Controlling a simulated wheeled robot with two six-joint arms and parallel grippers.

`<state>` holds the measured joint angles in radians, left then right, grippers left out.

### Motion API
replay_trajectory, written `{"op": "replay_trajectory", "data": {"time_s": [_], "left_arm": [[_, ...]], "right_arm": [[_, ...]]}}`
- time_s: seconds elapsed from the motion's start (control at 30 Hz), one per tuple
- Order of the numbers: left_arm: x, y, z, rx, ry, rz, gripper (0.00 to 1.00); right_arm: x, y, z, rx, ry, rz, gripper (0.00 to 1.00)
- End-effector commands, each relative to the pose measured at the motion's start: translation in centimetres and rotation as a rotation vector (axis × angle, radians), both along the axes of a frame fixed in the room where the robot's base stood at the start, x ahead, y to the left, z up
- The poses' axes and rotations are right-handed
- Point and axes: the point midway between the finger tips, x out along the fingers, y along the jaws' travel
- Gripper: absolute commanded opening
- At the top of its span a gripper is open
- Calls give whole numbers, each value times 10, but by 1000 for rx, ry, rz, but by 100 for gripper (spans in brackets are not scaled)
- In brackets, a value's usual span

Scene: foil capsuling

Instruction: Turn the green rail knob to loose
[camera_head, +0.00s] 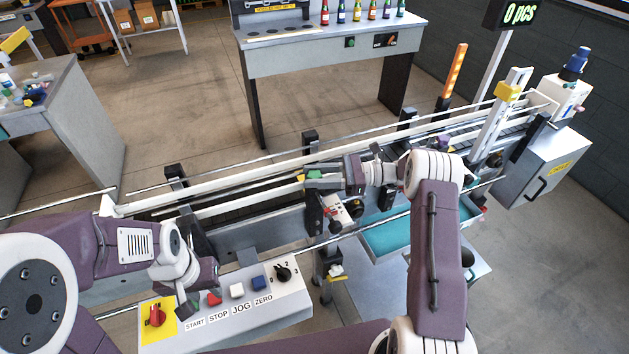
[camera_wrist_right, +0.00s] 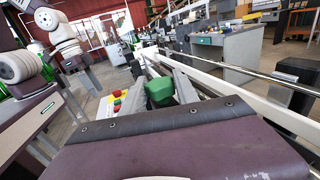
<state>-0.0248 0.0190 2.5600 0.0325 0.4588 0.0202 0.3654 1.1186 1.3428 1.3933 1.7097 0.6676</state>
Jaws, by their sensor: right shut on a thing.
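The green rail knob (camera_head: 313,174) is on the conveyor's near guide rail, on top of a dark bracket. In the right wrist view the green knob (camera_wrist_right: 159,91) sits between the two grey fingers. My right gripper (camera_head: 318,180) is shut on the knob, which its fingers partly hide in the head view. My left gripper (camera_head: 190,304) hangs over the control panel, close to the red button; whether its fingers are apart is too small to tell.
The control panel (camera_head: 285,309) at the front has a red switch on yellow, a row of buttons and a black dial. The conveyor rails (camera_head: 240,174) run across the middle. A teal tray (camera_head: 385,240) lies below my right arm. A bench (camera_head: 335,52) with bottles stands behind.

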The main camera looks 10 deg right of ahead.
Motion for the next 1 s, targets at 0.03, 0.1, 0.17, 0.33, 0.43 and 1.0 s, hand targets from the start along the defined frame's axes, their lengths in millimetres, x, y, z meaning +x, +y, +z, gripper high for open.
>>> {"op": "replay_trajectory", "data": {"time_s": [0.03,0.1,0.17,0.33,0.43,1.0], "left_arm": [[0,0,-3,0,0,0,36],[0,0,-4,0,0,0,36],[0,0,-5,0,0,0,36],[0,0,-5,0,0,0,36],[0,0,-5,0,0,0,36],[0,0,-6,0,0,0,36]], "right_arm": [[1,0,-1,2,-2,10,0],[0,0,0,2,-1,23,0],[0,0,0,3,-1,30,0],[0,0,2,5,-2,39,0],[0,0,2,5,-2,39,0],[0,-1,1,3,-1,37,58]]}}
